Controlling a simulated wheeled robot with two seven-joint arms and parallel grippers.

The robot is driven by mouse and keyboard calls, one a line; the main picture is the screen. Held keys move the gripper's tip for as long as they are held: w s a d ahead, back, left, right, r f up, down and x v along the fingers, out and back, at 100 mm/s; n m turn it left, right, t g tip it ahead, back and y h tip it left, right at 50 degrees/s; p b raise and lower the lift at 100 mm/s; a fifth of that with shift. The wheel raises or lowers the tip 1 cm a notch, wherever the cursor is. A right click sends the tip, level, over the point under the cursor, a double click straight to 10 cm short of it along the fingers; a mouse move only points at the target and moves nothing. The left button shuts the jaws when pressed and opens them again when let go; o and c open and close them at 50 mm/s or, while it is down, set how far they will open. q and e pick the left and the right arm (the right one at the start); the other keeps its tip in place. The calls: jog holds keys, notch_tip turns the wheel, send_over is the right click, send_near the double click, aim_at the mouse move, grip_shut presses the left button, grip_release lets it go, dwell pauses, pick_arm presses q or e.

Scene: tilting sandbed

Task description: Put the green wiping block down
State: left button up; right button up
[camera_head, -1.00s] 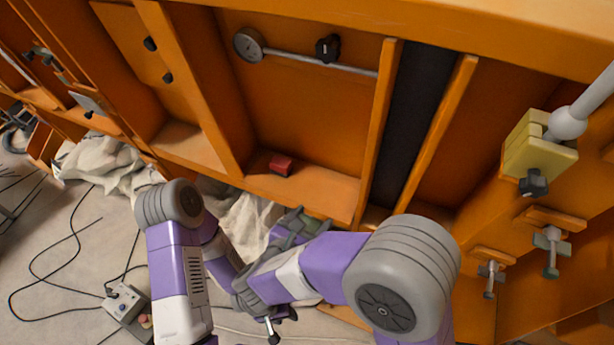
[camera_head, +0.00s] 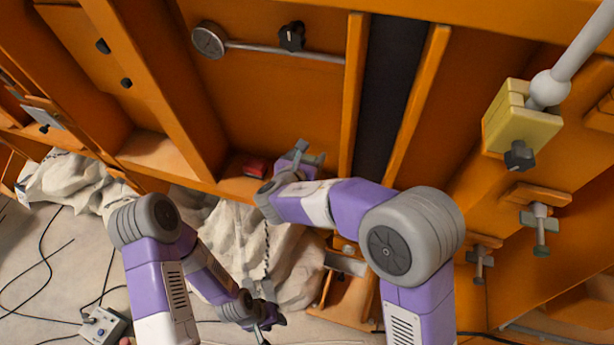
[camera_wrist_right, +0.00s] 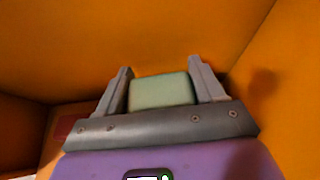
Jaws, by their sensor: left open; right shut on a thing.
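The green wiping block (camera_wrist_right: 160,91) is between the two fingers of my right gripper (camera_wrist_right: 161,85) in the right wrist view. The gripper is shut on it, inside an orange compartment, facing an orange panel. In the head view my right gripper (camera_head: 302,156) reaches into the compartment, to the right of a red block; the green block is hidden there behind the gripper and arm. I cannot tell whether the green block touches the shelf. My left gripper (camera_head: 264,328) is open at the bottom of the head view, low over the floor and away from the compartment.
The red block (camera_head: 256,167) lies on the compartment's ledge, just left of my right gripper. Orange ribs (camera_head: 354,95) wall the compartment. A gauge with a rod (camera_head: 209,40) is above. White cloth sacks (camera_head: 290,262) lie below. A yellow clamp block (camera_head: 519,122) is at the right.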

notch_tip(320, 180, down, 2)
jog(key=shift+a+f+b, duration=0.1)
jog(key=shift+f+b, duration=0.15)
jog(key=shift+b, duration=0.1)
notch_tip(320, 180, down, 4)
jog(key=shift+s+b, duration=0.1)
jog(key=shift+b, duration=0.75)
jog(key=shift+f, duration=0.35)
jog(key=shift+w+r, duration=0.1)
jog(key=shift+w, duration=0.1)
jog(key=o, duration=0.6)
jog(key=shift+f+b, duration=0.2)
jog(key=shift+b, duration=0.1)
jog(key=o, duration=0.4)
